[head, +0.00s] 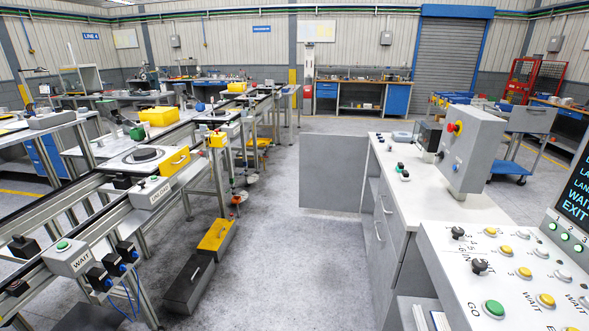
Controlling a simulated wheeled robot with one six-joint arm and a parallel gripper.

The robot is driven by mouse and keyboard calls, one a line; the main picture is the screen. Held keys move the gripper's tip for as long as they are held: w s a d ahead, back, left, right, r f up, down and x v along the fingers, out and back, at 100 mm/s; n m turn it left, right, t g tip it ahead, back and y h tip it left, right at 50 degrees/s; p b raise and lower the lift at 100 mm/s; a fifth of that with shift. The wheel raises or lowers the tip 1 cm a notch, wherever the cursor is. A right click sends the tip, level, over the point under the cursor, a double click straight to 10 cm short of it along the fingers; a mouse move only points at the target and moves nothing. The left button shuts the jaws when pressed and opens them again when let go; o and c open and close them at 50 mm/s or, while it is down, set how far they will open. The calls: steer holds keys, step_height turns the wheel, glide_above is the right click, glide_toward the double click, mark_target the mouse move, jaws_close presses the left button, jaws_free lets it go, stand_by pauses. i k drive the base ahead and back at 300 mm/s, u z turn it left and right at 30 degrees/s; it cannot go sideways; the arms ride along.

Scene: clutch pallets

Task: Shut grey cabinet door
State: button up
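A flat grey cabinet door (333,172) stands open in the middle of the head view. It sticks out to the left from the far part of the grey cabinet (397,240) on the right, across the aisle. Beside the door, the cabinet's side appears open, with a dark inside partly showing. Nearer on the cabinet front are closed panels with metal handles. My gripper is not in view.
The cabinet's white top (433,188) carries a grey control box (471,148) with a red button. A button console (510,265) fills the near right. A conveyor line runs along the left. A yellow-topped box (217,236) and a dark box (189,284) lie on the floor. The central floor (280,265) is clear.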

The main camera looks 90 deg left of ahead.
mark_target(333, 167)
steer(key=u, duration=0.15)
steer(key=i, duration=4.05)
steer(key=u, duration=2.7)
steer(key=i, duration=7.85)
